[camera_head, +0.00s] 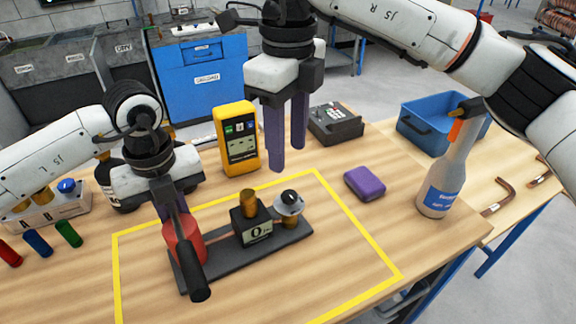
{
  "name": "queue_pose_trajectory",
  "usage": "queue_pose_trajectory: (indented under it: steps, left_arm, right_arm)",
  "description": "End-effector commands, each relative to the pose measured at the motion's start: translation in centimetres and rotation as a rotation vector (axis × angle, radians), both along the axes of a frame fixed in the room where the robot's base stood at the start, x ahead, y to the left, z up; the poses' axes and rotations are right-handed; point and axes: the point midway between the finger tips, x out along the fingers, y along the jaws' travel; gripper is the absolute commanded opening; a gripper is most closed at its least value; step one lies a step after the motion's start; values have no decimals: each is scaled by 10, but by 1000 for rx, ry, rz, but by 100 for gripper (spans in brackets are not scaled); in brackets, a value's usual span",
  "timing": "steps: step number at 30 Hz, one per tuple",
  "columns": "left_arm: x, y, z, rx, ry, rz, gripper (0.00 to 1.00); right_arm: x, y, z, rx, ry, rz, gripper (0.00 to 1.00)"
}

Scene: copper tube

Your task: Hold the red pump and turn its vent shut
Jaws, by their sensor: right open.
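The red pump (190,246) is an upright red cylinder at the left end of a dark base plate (290,238). A dark lever with a thick black handle (195,272) slants down in front of the pump.
Yellow tape (355,228) frames the work area. Behind it stand a yellow meter (236,140) and a dark device (336,123). A purple block (365,184), a spray bottle (447,170) and a blue bin (417,140) are right. Coloured cylinders (39,243) lie left. The taped area's right part is clear.

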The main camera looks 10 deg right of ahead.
Motion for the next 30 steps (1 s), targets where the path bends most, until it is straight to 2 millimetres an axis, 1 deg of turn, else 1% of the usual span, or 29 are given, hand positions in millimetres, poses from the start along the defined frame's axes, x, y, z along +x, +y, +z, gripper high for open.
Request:
queue_pose_trajectory:
  steps: [1, 3, 6, 10, 19, 20, 21, 23, 30]
  left_arm:
    - [-2, -1, -1, -3, 6, -3, 0]
    - [-2, -1, -1, -3, 5, -3, 0]
    - [-2, -1, -1, -3, 5, -3, 0]
    - [-2, -1, -1, -2, 6, -2, 0]
    - [-1, -1, 0, -1, 5, -2, 0]
    - [-1, -1, 0, -1, 5, -2, 17]
    - [-1, -1, 0, -1, 5, -2, 24]
    - [-1, -1, 0, -1, 5, -2, 34]
    - [0, 0, 0, -1, 2, 0, 34]
  right_arm:
    - [0, 0, 9, 1, -2, 0, 42]
    - [0, 0, 18, 1, -1, 0, 42]
    - [0, 0, 25, 1, -1, -1, 42]
    - [0, 0, 28, 1, -1, 0, 42]
    - [0, 0, 28, 1, 1, 0, 42]
    - [0, 0, 28, 1, 1, 0, 42]
    - [0, 0, 28, 1, 1, 0, 42]
    - [0, 0, 28, 1, 1, 0, 42]
    - [0, 0, 28, 1, 1, 0, 42]
